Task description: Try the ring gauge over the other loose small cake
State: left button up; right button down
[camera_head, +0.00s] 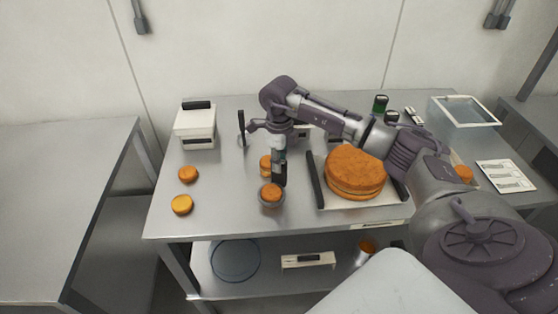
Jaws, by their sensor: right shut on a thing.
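My right gripper (280,174) points down over the middle of the table. It is shut on the grey ring gauge (271,206), beside its rim. A small orange-brown cake (271,191) shows inside the ring, its top visible above the rim. I cannot tell whether the ring rests on the table. Another small cake (265,164) stands just behind, partly hidden by the gripper. Two loose small cakes stand at the left: a browner one (188,174) and a yellower one (182,204) nearer the front edge. My left gripper is not in view.
A large round cake (355,170) sits on a tray with dark handles right of the gripper. A white box (195,127) stands back left. The table's left front is mostly clear.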

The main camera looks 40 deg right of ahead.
jog(key=shift+f+b, duration=0.85)
jog(key=shift+f, duration=0.3)
jog(key=shift+r, duration=0.15)
dwell(1.0)
jog(key=shift+r+p, duration=3.05)
jog(key=shift+r, duration=1.7)
